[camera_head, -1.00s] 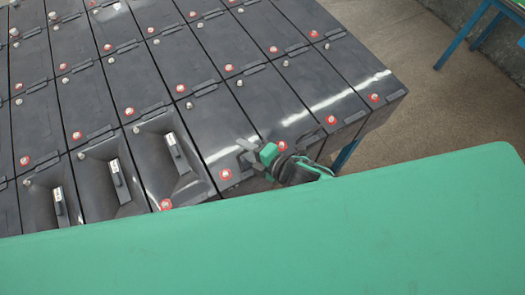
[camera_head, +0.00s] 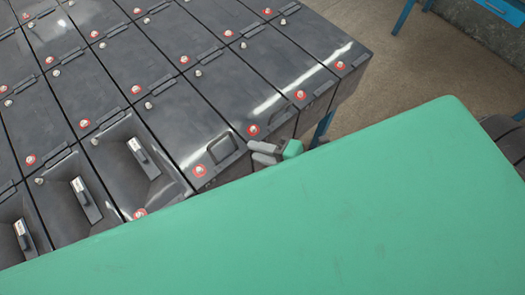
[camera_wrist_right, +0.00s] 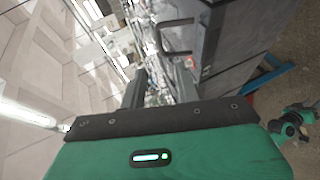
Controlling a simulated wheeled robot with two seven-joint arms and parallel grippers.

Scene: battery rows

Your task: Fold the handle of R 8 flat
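A dark battery (camera_head: 172,119) at the front edge of the rows has a thin loop handle (camera_head: 222,151) tilted up from its top, near a red terminal. I cannot read a label, so I cannot confirm that it is R 8. My right gripper (camera_head: 264,152) is just to the right of this handle, apart from it in the head view. A dark loop handle also shows in the right wrist view (camera_wrist_right: 178,38), ahead of the fingers. The right fingers (camera_wrist_right: 161,85) are apart with nothing seen between them. My left gripper is not recognisable in these views.
Several other dark batteries stand close together, with flat handles and red terminals. Front batteries at the left have recessed tops with labelled inserts (camera_head: 144,158). Open floor (camera_head: 392,72) lies right of the rows. A blue-framed table (camera_head: 490,10) stands at the far right.

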